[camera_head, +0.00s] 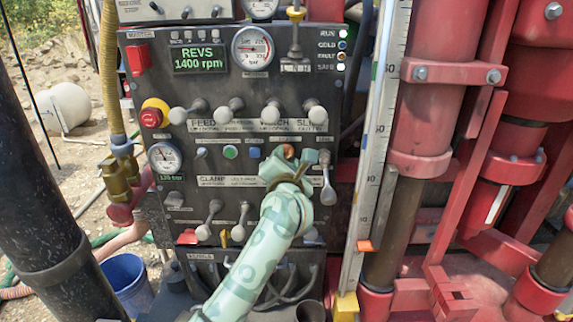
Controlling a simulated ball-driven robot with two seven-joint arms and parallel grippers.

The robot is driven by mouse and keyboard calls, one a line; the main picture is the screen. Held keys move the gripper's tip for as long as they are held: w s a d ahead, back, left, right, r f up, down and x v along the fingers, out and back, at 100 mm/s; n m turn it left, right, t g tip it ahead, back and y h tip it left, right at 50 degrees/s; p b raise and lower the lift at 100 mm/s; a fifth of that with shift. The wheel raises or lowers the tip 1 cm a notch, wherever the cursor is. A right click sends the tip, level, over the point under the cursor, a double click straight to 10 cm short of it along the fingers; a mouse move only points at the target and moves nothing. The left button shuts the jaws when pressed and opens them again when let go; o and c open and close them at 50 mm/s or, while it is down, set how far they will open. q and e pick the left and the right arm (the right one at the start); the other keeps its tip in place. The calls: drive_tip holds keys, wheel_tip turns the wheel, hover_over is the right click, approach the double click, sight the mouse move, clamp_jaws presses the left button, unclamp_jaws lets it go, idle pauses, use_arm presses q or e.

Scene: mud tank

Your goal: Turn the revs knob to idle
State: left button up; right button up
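The dark control panel (140,95) stands upright in front of me. Its green display (199,59) reads REVS 1400 rpm. My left gripper (288,159), pale teal, is at the panel's right middle, below the row of levers. Its fingers are apart, with a small orange-brown round part (288,150) showing between them. I cannot tell whether the fingers touch it or whether it is the revs knob. The gripper hides the panel behind it, and no idle mark can be read. My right gripper is not in view.
Several grey-knobbed levers (236,105) stick out above my gripper, and a hanging lever (327,178) is close on its right. A red stop button (151,117) is at the left. A white measuring scale (376,130) and red machinery (425,110) stand to the right.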

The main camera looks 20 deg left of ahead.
use_arm(q)
drive_tip(key=shift+s, duration=0.1)
clamp_jaws()
drive_tip(key=n+b, duration=0.6)
drive_tip(key=n, duration=0.2)
drive_tip(key=shift+a+n, duration=0.1)
drive_tip(key=shift+n, duration=0.3)
idle(0.4)
